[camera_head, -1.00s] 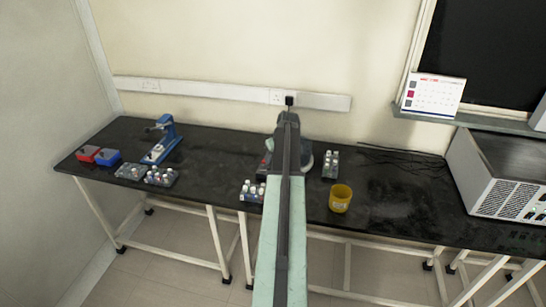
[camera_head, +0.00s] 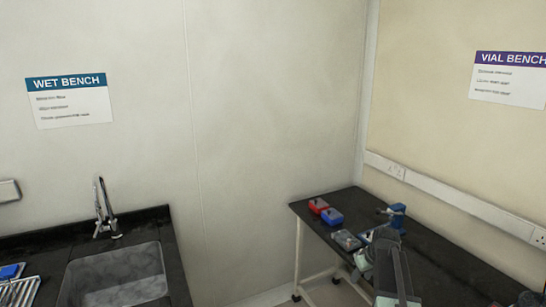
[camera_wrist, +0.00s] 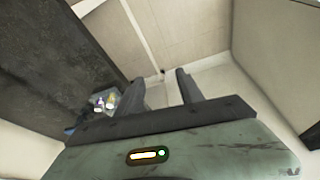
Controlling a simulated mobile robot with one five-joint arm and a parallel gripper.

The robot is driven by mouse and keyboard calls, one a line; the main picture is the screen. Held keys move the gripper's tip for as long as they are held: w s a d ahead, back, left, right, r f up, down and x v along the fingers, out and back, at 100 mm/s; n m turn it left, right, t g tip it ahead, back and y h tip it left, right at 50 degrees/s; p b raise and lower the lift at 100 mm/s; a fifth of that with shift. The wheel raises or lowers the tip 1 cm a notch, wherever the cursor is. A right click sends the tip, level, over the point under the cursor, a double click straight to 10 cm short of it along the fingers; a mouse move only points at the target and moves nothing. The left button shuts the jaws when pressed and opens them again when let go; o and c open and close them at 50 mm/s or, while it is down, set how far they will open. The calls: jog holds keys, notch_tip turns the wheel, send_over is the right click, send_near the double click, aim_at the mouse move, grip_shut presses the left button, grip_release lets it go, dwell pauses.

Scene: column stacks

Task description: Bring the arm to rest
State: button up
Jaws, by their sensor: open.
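My gripper (camera_wrist: 161,88) shows in the wrist view with its two dark fingers apart and nothing between them. Pale floor and a light wall lie beyond the fingertips. In the head view my arm (camera_head: 399,275) reaches up from the lower right edge, in front of the vial bench (camera_head: 460,262). The fingers cannot be made out there. In the wrist view a rack with vials (camera_wrist: 106,101) sits on the dark bench top (camera_wrist: 60,62), left of the fingers and apart from them.
On the vial bench stand a red box (camera_head: 318,206), a blue box (camera_head: 332,217), a vial rack (camera_head: 346,240) and a blue device (camera_head: 397,216). At left are a sink (camera_head: 115,278), a tap (camera_head: 104,210) and a blue item (camera_head: 10,271). Bare wall separates the two benches.

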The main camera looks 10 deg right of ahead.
jog(key=s+a+n+g, duration=0.1)
jog(key=s+a, duration=0.3)
jog(key=a, duration=0.9)
jog(key=s+a+n+g, duration=0.1)
jog(key=s+a, duration=0.3)
jog(key=a, duration=1)
jog(key=s+f+m+g, duration=0.1)
jog(key=s+m, duration=0.2)
jog(key=s, duration=0.4)
jog(key=shift+m+g+h, duration=0.3)
jog(key=shift+m+g, duration=0.1)
jog(key=shift+s+f, duration=0.1)
